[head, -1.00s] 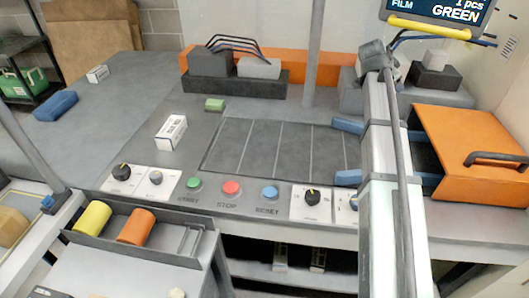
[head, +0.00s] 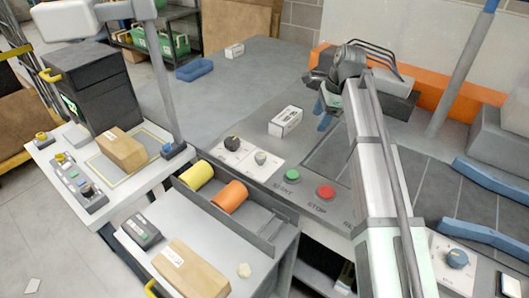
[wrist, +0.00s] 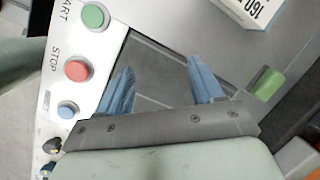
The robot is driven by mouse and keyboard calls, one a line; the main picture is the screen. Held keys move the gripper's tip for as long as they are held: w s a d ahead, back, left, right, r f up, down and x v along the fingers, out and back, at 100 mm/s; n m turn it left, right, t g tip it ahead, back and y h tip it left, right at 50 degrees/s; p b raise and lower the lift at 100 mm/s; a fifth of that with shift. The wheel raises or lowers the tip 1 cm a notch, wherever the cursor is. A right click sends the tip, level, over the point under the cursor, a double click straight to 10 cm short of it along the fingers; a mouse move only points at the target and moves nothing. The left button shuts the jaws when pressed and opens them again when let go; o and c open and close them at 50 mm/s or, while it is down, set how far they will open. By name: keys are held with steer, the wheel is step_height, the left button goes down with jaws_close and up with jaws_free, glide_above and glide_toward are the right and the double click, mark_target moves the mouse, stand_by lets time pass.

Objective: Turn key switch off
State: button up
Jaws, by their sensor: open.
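Two rotary controls sit on a white plate on the console's front strip: a black knob (head: 232,143) and a smaller grey knob (head: 260,157). Another grey-blue knob (head: 457,259) sits on a plate at the lower right. I cannot tell which one is the key switch. My gripper (wrist: 160,75) is open and empty, with blue fingers apart over the dark console surface. In the head view my gripper (head: 325,108) is above the console, behind the buttons and right of the white box. It touches no knob.
The green start button (head: 293,176) and red stop button (head: 326,192) lie beside the knobs; the blue reset button (wrist: 68,110) shows in the wrist view. A white box (head: 285,121) stands behind them. Yellow (head: 199,175) and orange (head: 231,195) cylinders lie in a front tray.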

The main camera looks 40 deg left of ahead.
mark_target(261, 155)
steer(key=s+a+n+g, duration=0.1)
steer(key=s+a+g, duration=0.2)
steer(key=s+a, duration=0.65)
steer(key=x, duration=1.3)
steer(key=shift+s, duration=0.2)
steer(key=shift+r, duration=0.1)
steer(key=c, duration=1.1)
steer(key=shift+o, duration=0.2)
